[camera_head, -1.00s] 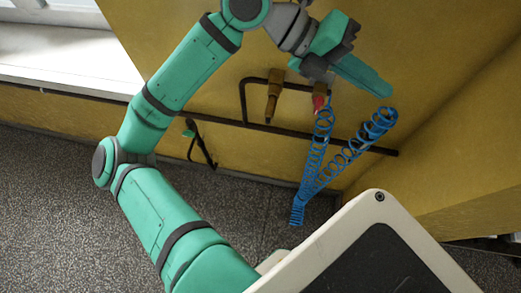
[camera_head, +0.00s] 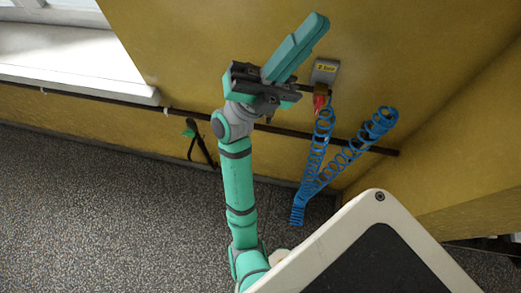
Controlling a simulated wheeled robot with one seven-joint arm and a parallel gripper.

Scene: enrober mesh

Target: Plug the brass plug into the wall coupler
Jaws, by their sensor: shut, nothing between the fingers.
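A brass fitting (camera_head: 320,88) sits on the yellow wall just under a grey plate with a yellow label (camera_head: 325,69). A red piece (camera_head: 319,103) is directly below it, at the top of the blue coiled hose (camera_head: 322,125). Brass and red look joined, but I cannot tell which part is plug and which is coupler, or how deeply they sit together. My gripper (camera_head: 316,22) is left of and above the fitting, its teal fingers together and empty, pointing up and right. The second brass fitting on the pipe is hidden behind my gripper and wrist.
A dark pipe (camera_head: 375,149) runs along the lower wall. The blue hose loops out to the right (camera_head: 377,123) and hangs to the floor. A black handle-like item with a green part (camera_head: 199,143) hangs at left. A white sill (camera_head: 75,70) juts out upper left.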

